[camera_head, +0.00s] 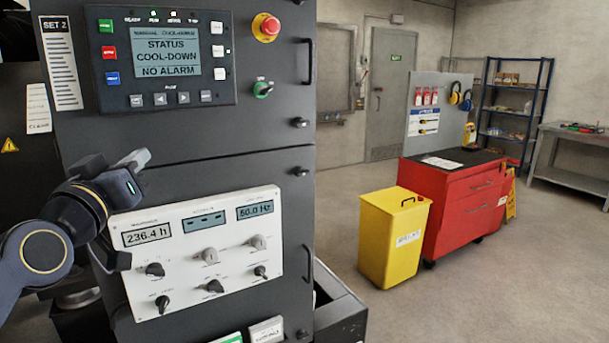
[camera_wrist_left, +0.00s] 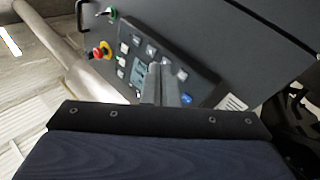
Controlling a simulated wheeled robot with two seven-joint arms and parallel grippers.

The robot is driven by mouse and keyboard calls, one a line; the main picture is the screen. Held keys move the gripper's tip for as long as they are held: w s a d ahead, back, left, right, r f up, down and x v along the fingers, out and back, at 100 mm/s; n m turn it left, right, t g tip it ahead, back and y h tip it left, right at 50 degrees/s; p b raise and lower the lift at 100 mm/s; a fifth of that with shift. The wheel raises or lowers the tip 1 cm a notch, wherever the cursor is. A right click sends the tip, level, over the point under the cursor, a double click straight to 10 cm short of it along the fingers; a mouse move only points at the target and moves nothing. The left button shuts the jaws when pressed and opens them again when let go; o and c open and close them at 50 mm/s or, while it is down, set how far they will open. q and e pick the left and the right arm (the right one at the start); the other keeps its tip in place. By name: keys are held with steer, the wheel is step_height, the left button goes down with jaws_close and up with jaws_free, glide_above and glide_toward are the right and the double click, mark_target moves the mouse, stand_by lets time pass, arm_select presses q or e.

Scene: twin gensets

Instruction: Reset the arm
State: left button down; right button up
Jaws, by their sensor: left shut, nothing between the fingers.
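My left gripper (camera_head: 138,160) comes in from the left in the head view, in front of the dark genset cabinet (camera_head: 270,180). It is between the upper controller panel (camera_head: 118,62) and the white lower panel (camera_head: 160,235). In the left wrist view its fingers (camera_wrist_left: 160,88) are together, with nothing between them, over the controller panel (camera_wrist_left: 190,68). Whether the fingertips touch the cabinet, I cannot tell. The controller's screen (camera_head: 165,52) reads STATUS COOL-DOWN, NO ALARM. The white panel shows 236.4 h and 50.0 Hz. My right gripper is not in view.
A red emergency stop (camera_head: 265,27) and a green switch (camera_head: 263,89) stick out right of the screen. A yellow bin (camera_head: 393,238) and a red tool cabinet (camera_head: 465,205) stand on the right. The floor (camera_head: 530,275) at front right is clear.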

arm_select(q)
steer(key=s+d+f+g+h, duration=0.1)
steer(key=s+d+f+g, duration=0.1)
steer(key=s+f+g, duration=0.3)
steer(key=s+d+f+g+h, duration=0.1)
steer(key=s+f+g, duration=0.3)
steer(key=s+f, duration=0.7)
steer(key=s+d+f+g, duration=0.4)
steer(key=s+f, duration=0.4)
steer(key=f, duration=1.2)
steer(key=shift+s+f+g+h, duration=0.25)
steer(key=shift+s+g+h, duration=0.15)
steer(key=shift+g, duration=0.4)
stand_by(3.6)
